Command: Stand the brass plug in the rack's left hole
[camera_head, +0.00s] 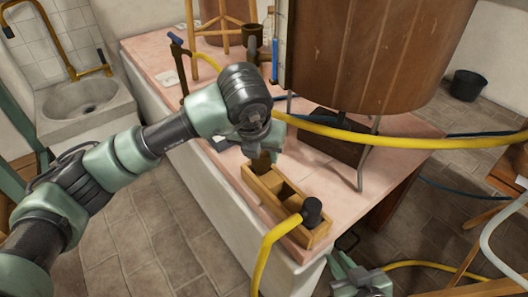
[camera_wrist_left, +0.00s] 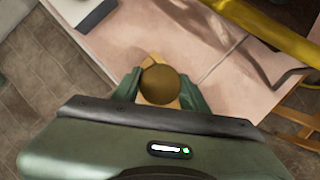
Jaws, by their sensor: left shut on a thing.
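The brass plug (camera_head: 261,162) is held upright in my left gripper (camera_head: 262,146), over the left end of the wooden rack (camera_head: 322,236). In the left wrist view the plug's round top (camera_wrist_left: 160,85) sits between the two green fingers of the left gripper (camera_wrist_left: 160,93), which are shut on it. The plug hides most of the rack there. I cannot tell whether its lower end is inside the left hole or just above it. My right gripper (camera_head: 352,276) is at the bottom right, low beside the bench; its jaws are unclear.
A dark-headed fitting with a yellow hose (camera_head: 262,258) stands at the rack's right end. A large wooden vat (camera_head: 375,55) on metal legs stands behind. Another yellow hose (camera_head: 400,140) crosses in front of the vat. The pink bench top (camera_head: 225,160) is clear left of the rack.

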